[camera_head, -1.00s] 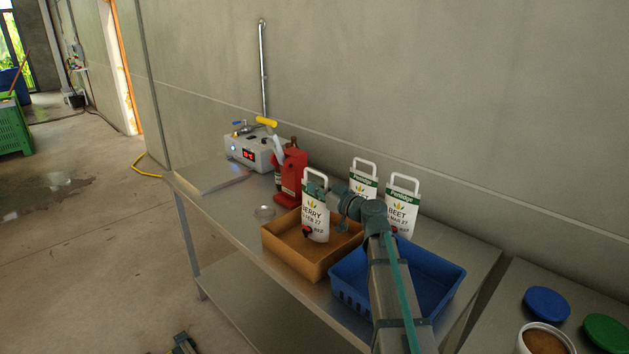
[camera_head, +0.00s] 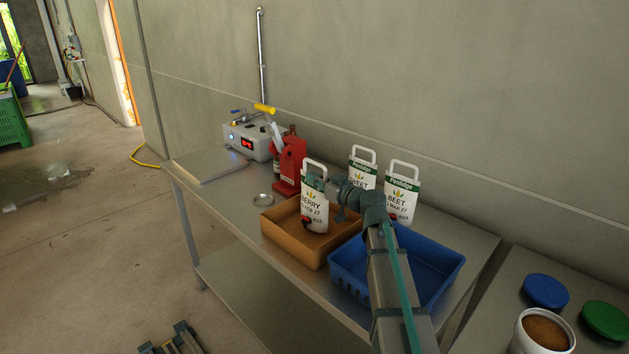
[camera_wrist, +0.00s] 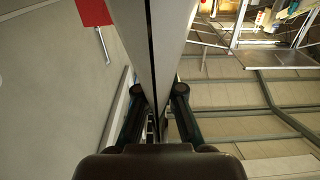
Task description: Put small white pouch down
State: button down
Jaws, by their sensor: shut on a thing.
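A white pouch (camera_head: 314,207) with a green top band, a loop handle, "BERRY" print and a dark red tap is upright over the brown box (camera_head: 290,250). My gripper (camera_head: 331,187) is shut on it from the right side. In the wrist view the pouch (camera_wrist: 168,45) shows edge-on as a pale slab between the two dark fingers of my gripper (camera_wrist: 164,95). The pouch's lower end overlaps the box's interior in the head view. I cannot tell whether it touches the box floor.
Two similar "BEET" pouches (camera_head: 401,197) (camera_head: 361,167) stand by the wall. A blue crate (camera_head: 437,258) is right of the box. A red stand (camera_head: 291,165), a grey device (camera_head: 250,138) and a small round dish (camera_head: 263,199) are left. The metal table (camera_head: 222,190) has bare room there.

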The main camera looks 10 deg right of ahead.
jog(key=shift+f+b, duration=0.2)
jog(key=shift+b, duration=0.3)
jog(key=c, duration=1.3)
grip_release()
jog(key=shift+r, duration=0.1)
jog(key=r+p, duration=0.1)
jog(key=p, duration=0.1)
jog(key=shift+r+p, duration=0.2)
jog(key=shift+p, duration=0.2)
jog(key=b+v, duration=0.1)
jog(key=v, duration=0.5)
jog(key=b+v, duration=0.2)
jog(key=v, duration=0.4)
jog(key=shift+f, duration=0.25)
